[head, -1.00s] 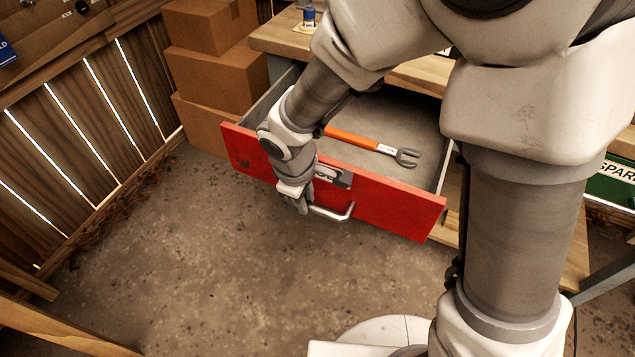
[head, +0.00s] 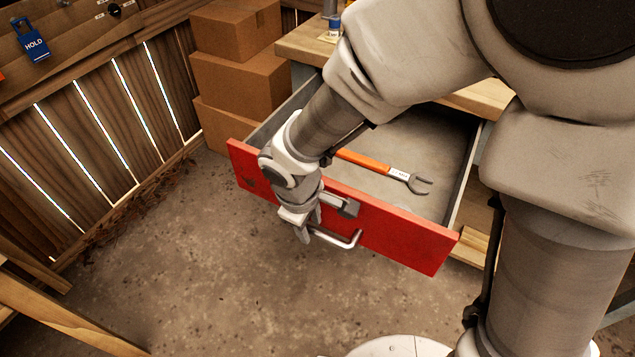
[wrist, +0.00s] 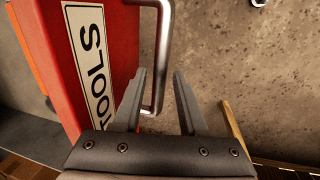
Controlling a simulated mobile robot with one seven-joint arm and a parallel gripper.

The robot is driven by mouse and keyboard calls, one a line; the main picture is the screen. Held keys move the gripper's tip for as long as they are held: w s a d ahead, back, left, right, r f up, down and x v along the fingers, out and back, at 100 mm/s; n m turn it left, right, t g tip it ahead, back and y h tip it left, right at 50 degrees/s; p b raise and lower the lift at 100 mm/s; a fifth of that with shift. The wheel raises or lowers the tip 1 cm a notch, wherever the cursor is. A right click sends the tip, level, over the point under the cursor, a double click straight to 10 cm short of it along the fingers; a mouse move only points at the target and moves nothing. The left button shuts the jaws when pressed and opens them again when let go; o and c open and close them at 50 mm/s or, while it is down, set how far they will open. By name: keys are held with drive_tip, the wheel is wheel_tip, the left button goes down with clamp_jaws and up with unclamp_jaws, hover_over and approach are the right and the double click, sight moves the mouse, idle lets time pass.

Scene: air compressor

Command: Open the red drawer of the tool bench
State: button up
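The red drawer (head: 405,236) of the tool bench (head: 300,45) is pulled well out, its grey inside showing. An orange-handled wrench (head: 365,160) lies in it. A metal bar handle (head: 340,240) is on its front; the handle (wrist: 163,50) and a "TOOLS" label (wrist: 90,55) show in the wrist view. My gripper (head: 305,232) is at the left end of the handle. In the wrist view my gripper's fingers (wrist: 160,78) are apart, with the end of the handle showing between them and clear space beside the bar. Part of the handle is hidden behind the left finger.
Cardboard boxes (head: 240,75) are stacked left of the bench. A slatted wooden wall (head: 100,140) with a blue "HOLD" tag (head: 33,45) stands at the left. The concrete floor (head: 200,270) before the drawer is clear. A wooden beam (head: 60,315) crosses the lower left.

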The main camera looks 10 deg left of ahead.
drive_tip(key=shift+o, duration=0.4)
drive_tip(key=shift+r, duration=0.35)
drive_tip(key=s+a+r+p, duration=0.1)
drive_tip(key=s+r+p, duration=0.2)
drive_tip(key=r+p, duration=0.4)
wheel_tip(320, 180, up, 9)
drive_tip(key=shift+r, duration=0.2)
drive_tip(key=shift+s, duration=0.1)
